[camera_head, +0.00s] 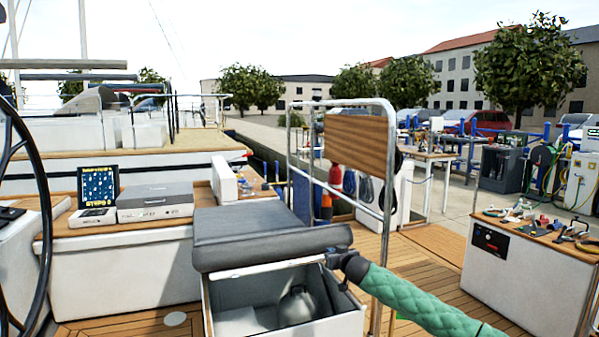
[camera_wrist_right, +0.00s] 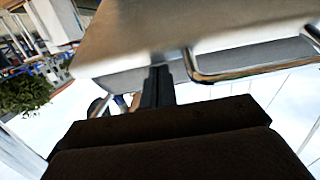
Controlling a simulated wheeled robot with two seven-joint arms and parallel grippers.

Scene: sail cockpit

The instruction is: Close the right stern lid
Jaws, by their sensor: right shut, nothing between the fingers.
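The stern lid with a dark grey cushion (camera_head: 265,236) stands partly open above a white locker (camera_head: 213,308) in the head view. The locker's inside shows below the lid, with a grey rounded object (camera_head: 297,305) in it. My right gripper (camera_head: 338,259), on the green-sleeved arm, is at the lid's right front corner, near its lower edge. Whether it touches the lid cannot be told. In the right wrist view the dark fingers (camera_wrist_right: 157,84) are together and empty, close under a pale panel edge. My left gripper is not in view.
A steel rail frame (camera_head: 387,200) with a wooden board (camera_head: 355,141) stands just behind and right of the lid. A white cabinet with tools (camera_head: 515,280) is at the right. The steering wheel (camera_head: 42,190) is at the far left. Teak deck lies between.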

